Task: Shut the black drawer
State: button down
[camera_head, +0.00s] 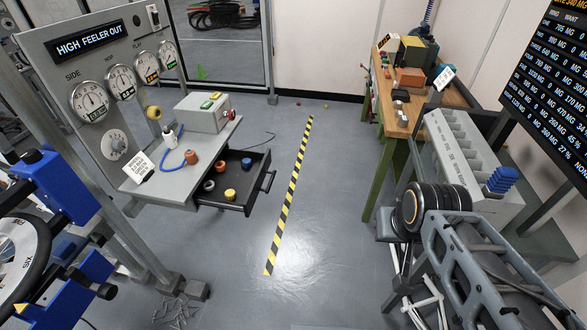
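The black drawer (248,178) is pulled out from under the grey bench top (152,188) of the gauge stand, left of centre. It juts to the right over the floor, with its dark bar handle (268,181) on the right-hand end. The drawer's left end is hidden under the bench top.
A grey box with buttons (203,113) and small parts stand on the bench top. Open floor (228,258) and a yellow-black stripe (291,190) lie right of the drawer.

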aim_at(247, 183)
jog(key=u, duration=0.5)
jog(key=i, duration=0.95)
jog(key=u, duration=0.9)
